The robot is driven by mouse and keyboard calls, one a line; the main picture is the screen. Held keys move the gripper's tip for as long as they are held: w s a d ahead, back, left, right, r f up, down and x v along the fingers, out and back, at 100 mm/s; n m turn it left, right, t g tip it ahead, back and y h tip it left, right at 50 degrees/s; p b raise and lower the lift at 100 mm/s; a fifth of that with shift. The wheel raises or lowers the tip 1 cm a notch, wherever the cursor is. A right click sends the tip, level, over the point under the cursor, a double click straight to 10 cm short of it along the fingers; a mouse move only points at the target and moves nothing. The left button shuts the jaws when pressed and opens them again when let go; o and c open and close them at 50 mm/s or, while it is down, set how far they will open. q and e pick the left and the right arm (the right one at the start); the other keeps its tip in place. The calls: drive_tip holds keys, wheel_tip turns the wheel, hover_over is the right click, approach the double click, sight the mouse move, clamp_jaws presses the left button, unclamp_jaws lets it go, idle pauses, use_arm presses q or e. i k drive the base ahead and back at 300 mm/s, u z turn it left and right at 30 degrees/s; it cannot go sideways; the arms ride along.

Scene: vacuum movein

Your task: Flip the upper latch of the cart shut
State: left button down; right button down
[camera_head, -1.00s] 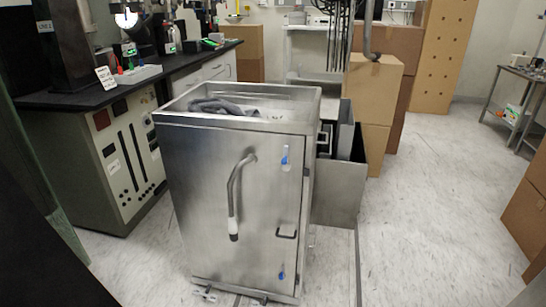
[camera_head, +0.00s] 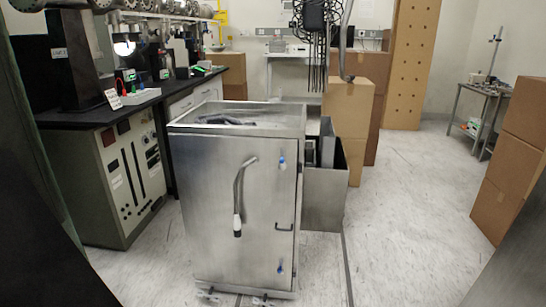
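The metal cart (camera_head: 215,240) stands upright on the floor in the middle of the view, its door side facing me. The small upper latch (camera_head: 282,162), with a blue part, is near the top right of that side. A similar lower latch (camera_head: 281,266) is near the bottom right. Both are too small for me to tell whether they are open or shut. A dark pull handle (camera_head: 285,227) sits between them. A curved grey bar with a white end (camera_head: 239,195) is on the middle of the door. Neither of my grippers is in view.
A black-topped bench (camera_head: 135,100) and a panelled cabinet (camera_head: 122,172) are close on the left. An open metal bin (camera_head: 325,195) stands behind the cart's right side. Brown boxes (camera_head: 508,165) stand at the right. The floor (camera_head: 400,240) right of the cart is clear.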

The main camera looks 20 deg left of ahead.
sight(282, 166)
drive_tip(key=z, duration=0.2)
drive_tip(key=i, duration=1.2)
drive_tip(key=u, duration=0.1)
